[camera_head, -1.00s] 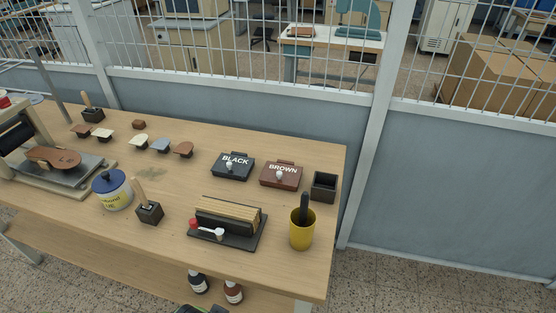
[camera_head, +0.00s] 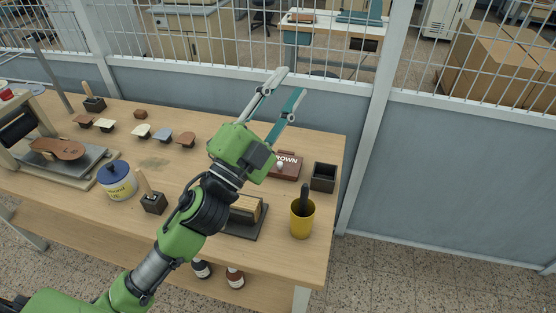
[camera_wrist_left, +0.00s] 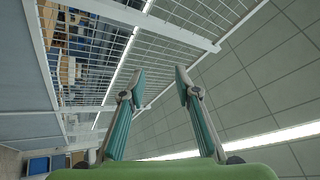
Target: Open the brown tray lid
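The brown tray (camera_head: 287,167) sits on the wooden table at its back right, with its lid closed and part of its label covered by my left gripper. The black tray is hidden behind my left arm. My left gripper (camera_head: 284,82) is raised above the table's back edge, pointing up and away, with its fingers apart and nothing between them. Its spread fingers also show in the left wrist view (camera_wrist_left: 158,75), which looks toward the mesh fence and ceiling. My right gripper is not in view.
A dark square box (camera_head: 323,177) stands right of the brown tray and a yellow cup (camera_head: 302,218) in front. A dark stand (camera_head: 247,225) is partly behind my arm. A fence (camera_head: 240,83) runs behind the table.

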